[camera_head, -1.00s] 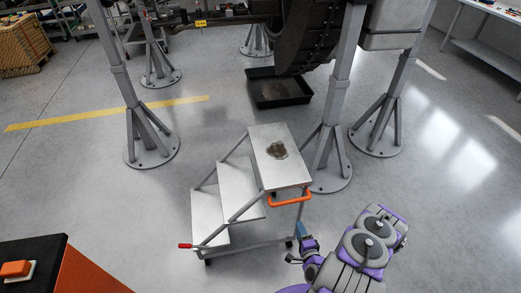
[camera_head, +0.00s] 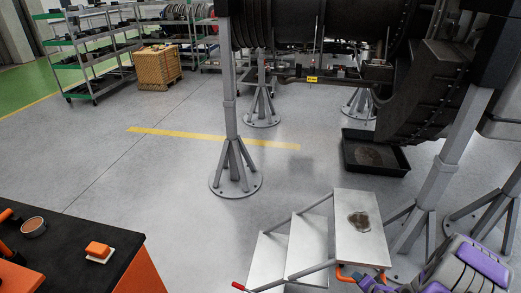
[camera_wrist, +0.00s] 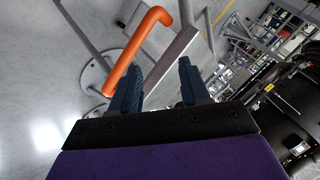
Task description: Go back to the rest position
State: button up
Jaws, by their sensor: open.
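My gripper (camera_wrist: 157,88) is open in the wrist view, its two dark blue fingers apart with nothing held between them. The orange handle (camera_wrist: 138,55) of the step cart shows just beyond the left finger; I cannot tell if they touch. In the head view my purple and grey arm is at the bottom right corner, beside the step cart (camera_head: 307,245). The cart has several silver steps, and a brown stain lies on its top step (camera_head: 360,220).
A black drip tray (camera_head: 375,152) sits under the dark engine (camera_head: 330,30). Grey support stands (camera_head: 235,165) rise from the floor. A black-topped orange workbench (camera_head: 85,240) is at the lower left. Shelves (camera_head: 90,50) and a wooden crate (camera_head: 158,68) stand behind. The middle floor is clear.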

jog(key=s+a+r+n+g+h, duration=0.1)
jog(key=s+a+r+n+g, duration=0.15)
jog(key=r, duration=0.55)
jog(key=s+a+r+n+g, duration=0.2)
jog(key=a+r, duration=0.2)
jog(key=r, duration=0.4)
jog(key=s+a+r+n+g+h, duration=0.15)
jog(key=a+r, duration=0.25)
jog(key=r, duration=0.4)
jog(key=s+a+r+n+g, duration=0.1)
jog(key=s+a+r, duration=0.4)
jog(key=s, duration=0.3)
jog(key=s+a+r+n+g+y, duration=0.1)
jog(key=s+a+r, duration=0.3)
jog(key=s, duration=0.5)
jog(key=s+a+r+n+g+y, duration=0.1)
jog(key=s+a+r+n+g, duration=0.1)
jog(key=s+a+r, duration=0.3)
jog(key=s+g, duration=0.1)
jog(key=s, duration=0.3)
jog(key=shift+a+r, duration=0.35)
jog(key=shift+w, duration=0.1)
